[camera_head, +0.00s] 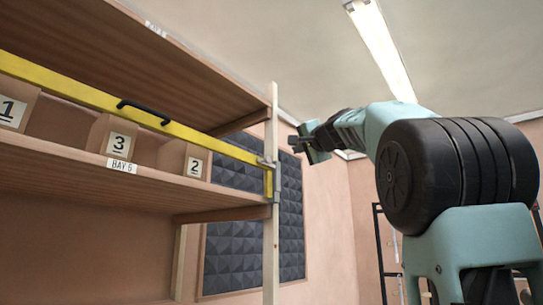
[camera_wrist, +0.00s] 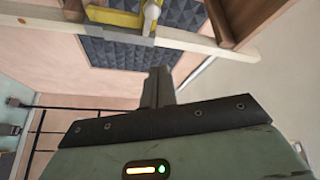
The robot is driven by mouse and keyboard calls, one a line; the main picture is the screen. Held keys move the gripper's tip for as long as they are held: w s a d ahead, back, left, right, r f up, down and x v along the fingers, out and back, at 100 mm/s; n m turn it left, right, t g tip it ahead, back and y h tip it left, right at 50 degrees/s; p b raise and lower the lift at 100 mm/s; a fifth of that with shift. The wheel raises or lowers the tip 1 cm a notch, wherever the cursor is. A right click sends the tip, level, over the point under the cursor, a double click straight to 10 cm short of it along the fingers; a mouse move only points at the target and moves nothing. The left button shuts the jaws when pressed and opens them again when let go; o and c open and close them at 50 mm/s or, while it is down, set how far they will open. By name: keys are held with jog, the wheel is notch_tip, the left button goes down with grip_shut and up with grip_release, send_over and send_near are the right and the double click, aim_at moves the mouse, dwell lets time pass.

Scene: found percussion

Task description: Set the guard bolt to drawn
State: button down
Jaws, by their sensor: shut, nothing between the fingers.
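A yellow guard bar (camera_head: 210,141) with a black handle (camera_head: 143,113) runs across the front of the shelf bay. At its right end a grey metal bolt fitting (camera_head: 266,162) sits against the pale wooden post (camera_head: 271,230). The fitting also shows at the top of the wrist view (camera_wrist: 150,14), beside the yellow end piece (camera_wrist: 122,19). I cannot tell the bolt's exact position. My gripper (camera_head: 296,143) is just right of the post in the head view, apart from the fitting. In the wrist view my gripper's fingers (camera_wrist: 158,86) are together and empty, pointing toward the post.
Boxes marked 1 (camera_head: 10,113), 3 (camera_head: 117,143) and 2 (camera_head: 194,166) stand on the shelf behind the bar. The shelf edge bears a "BAY 6" label (camera_head: 121,165). Dark foam panels (camera_head: 232,245) hang on the wall behind. A black rack (camera_head: 379,250) stands at right.

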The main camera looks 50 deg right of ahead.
jog(key=shift+s+r, duration=0.1)
jog(key=shift+r, duration=0.05)
jog(key=p+x, duration=0.7)
jog(key=x, duration=0.3)
jog(key=a, duration=0.1)
jog(key=a+f, duration=0.2)
jog(key=shift+a+b, duration=0.25)
jog(key=shift+b, duration=0.15)
jog(key=shift+w, duration=0.25)
